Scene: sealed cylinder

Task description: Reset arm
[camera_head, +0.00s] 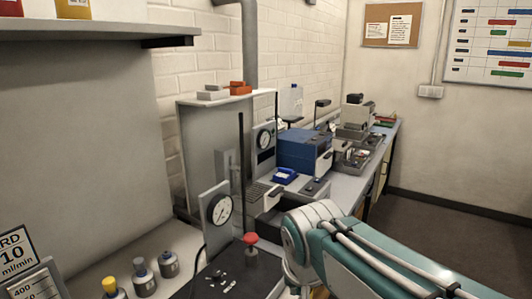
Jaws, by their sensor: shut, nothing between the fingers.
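Part of my teal and white arm fills the lower right of the head view, with pale hoses along its top. Its rounded white joint is beside the near end of the bench. My gripper is not in view, so I cannot see its fingers or anything at them.
A red knob (250,238) on a dark plate and a dial gauge (220,209) are just left of my arm. Small grey containers (144,276) stand further left. A blue machine (305,150) is on the bench behind. Open dark floor (450,240) is at right.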

